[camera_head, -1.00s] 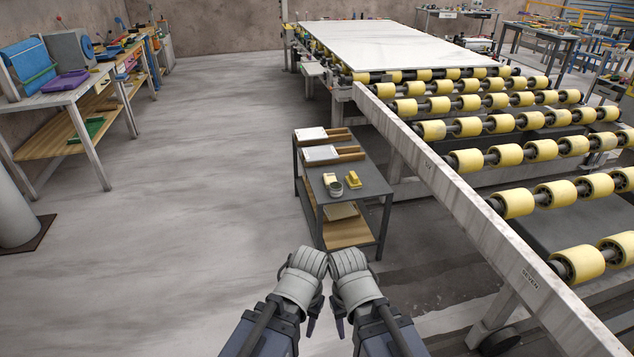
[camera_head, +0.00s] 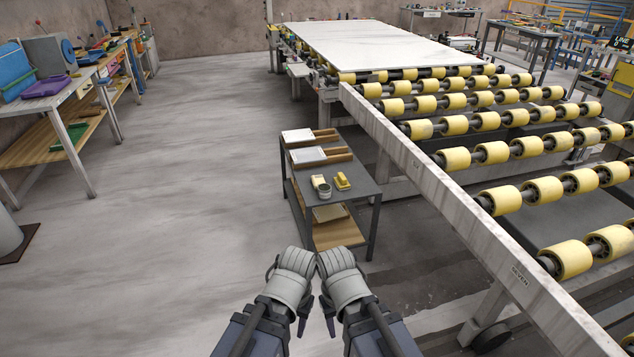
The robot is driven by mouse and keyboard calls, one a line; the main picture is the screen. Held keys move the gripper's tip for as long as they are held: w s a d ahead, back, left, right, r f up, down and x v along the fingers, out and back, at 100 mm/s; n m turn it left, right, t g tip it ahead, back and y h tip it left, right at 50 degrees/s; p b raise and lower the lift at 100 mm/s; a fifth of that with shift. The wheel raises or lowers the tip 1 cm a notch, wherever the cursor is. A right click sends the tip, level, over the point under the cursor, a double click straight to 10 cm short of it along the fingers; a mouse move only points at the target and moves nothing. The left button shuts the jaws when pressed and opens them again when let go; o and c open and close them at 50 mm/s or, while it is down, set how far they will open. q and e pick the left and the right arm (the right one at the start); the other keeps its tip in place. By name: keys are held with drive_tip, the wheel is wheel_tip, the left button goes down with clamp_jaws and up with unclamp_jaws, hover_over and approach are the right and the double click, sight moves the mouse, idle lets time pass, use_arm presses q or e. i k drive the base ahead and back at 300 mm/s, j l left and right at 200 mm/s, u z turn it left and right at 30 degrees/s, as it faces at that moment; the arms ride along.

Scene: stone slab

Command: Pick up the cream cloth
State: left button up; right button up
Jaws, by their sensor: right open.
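A small cream item (camera_head: 318,180), which may be the cream cloth, lies on the top of a dark grey cart (camera_head: 362,188) in front of me, behind a small grey cup. A flat tan piece (camera_head: 330,212) lies on the cart's lower shelf; I cannot tell whether it is cloth. My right gripper (camera_head: 329,314) is open and points down in front of my body, well short of the cart. My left gripper (camera_head: 303,318) hangs beside it, also apart from the cart; its jaw opening does not show clearly.
The cart also bears the grey cup (camera_head: 324,191), a yellow object (camera_head: 342,181) and two wooden-edged white trays (camera_head: 322,155). A long roller conveyor (camera_head: 455,215) with a white slab (camera_head: 375,45) stands close on the right. A workbench (camera_head: 75,105) is at far left. The floor left of the cart is clear.

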sight(316, 180)
drive_tip(key=i+u, duration=0.1)
drive_tip(key=i, duration=0.5)
drive_tip(key=i+l+u, duration=0.15)
drive_tip(key=i, duration=0.45)
drive_tip(key=i+l+u, duration=0.1)
drive_tip(key=i, duration=0.5)
drive_tip(key=i+l+u, duration=0.1)
drive_tip(key=i, duration=0.5)
drive_tip(key=l, duration=0.1)
